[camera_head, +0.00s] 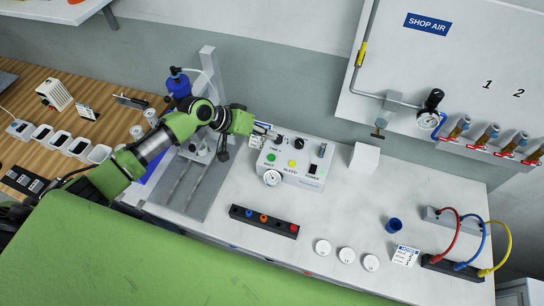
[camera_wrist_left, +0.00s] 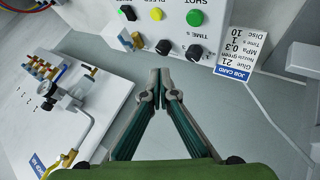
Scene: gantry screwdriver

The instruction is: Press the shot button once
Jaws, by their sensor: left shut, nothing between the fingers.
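The white control box (camera_head: 308,182) stands on the bench in the middle of the head view. Its green SHOT button (camera_head: 271,157) is at the left of the top face, beside the yellow BLEED button (camera_head: 291,163) and the black POWER switch (camera_head: 314,168). The green button also shows at the top of the left wrist view (camera_wrist_left: 195,18). My left gripper (camera_head: 276,135) is by the box's back left edge, near the TIME knob, apart from the green button. Its fingertips (camera_wrist_left: 160,76) are shut together and empty. My right gripper is not in view.
Black knobs (camera_wrist_left: 193,52) sit close to the fingertips, beside a job card (camera_wrist_left: 236,50). A dispenser stand (camera_head: 207,62) with a blue bottle is left of the box. A black rack (camera_head: 264,221) lies in front. A white block (camera_head: 364,160) stands right. The bench between has free room.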

